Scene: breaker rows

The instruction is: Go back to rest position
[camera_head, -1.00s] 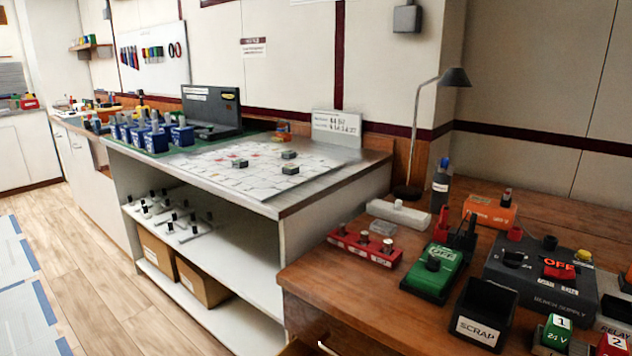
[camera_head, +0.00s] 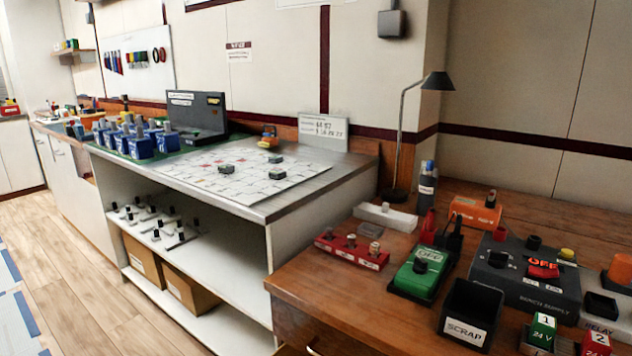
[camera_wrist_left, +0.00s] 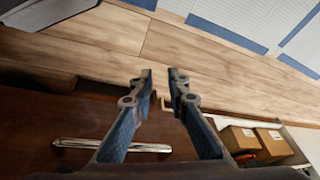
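My left gripper (camera_wrist_left: 160,80) shows in the left wrist view with its two blue-padded fingers apart and nothing between them. It hangs in front of a brown wooden drawer front with a metal handle (camera_wrist_left: 110,146), above the wood floor. Neither of my grippers shows in the head view, and my right gripper is in no view.
The wooden bench (camera_head: 345,290) holds a scrap bin (camera_head: 470,315), a green device (camera_head: 420,272), a red block (camera_head: 352,251) and a bench supply (camera_head: 525,275). A metal-topped counter (camera_head: 290,203) stands left of it. The floor (camera_head: 70,260) at left is clear.

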